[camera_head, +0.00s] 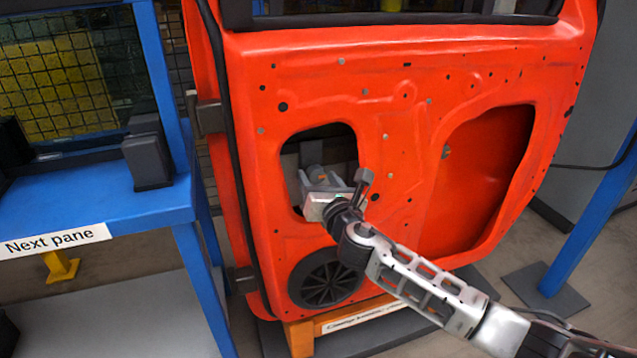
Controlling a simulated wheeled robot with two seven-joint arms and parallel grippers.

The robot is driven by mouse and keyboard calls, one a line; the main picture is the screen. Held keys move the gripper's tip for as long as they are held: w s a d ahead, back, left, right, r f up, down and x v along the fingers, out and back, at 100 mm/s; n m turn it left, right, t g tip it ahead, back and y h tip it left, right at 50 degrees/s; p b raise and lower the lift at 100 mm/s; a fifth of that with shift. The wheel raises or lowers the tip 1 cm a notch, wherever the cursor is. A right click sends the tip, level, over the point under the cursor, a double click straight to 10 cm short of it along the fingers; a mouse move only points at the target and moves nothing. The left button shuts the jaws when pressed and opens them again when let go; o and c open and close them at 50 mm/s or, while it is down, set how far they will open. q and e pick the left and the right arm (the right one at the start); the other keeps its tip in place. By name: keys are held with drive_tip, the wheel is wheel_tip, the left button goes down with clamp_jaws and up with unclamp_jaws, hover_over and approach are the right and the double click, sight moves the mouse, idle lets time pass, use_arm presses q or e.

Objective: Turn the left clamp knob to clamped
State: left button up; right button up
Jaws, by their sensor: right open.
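The orange-red door panel (400,130) stands upright in front of me. It has a smaller opening at left and a larger one at right. My right gripper (322,178) is open at the smaller opening, its fingers pointing into it. A small grey, rounded part (316,172) shows at or between the fingers. It may be the left clamp knob, but I cannot tell for sure, nor whether the fingers touch it. Its turn position is not readable. My left gripper is out of view.
A blue bench (100,205) with a "Next pane" label (55,240) stands at left. A black speaker grille (325,278) sits low in the door. An orange support (300,335) is beneath it. A blue post (590,230) stands at right.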

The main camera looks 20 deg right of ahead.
drive_tip(key=shift+w, duration=0.4)
drive_tip(key=c, duration=1)
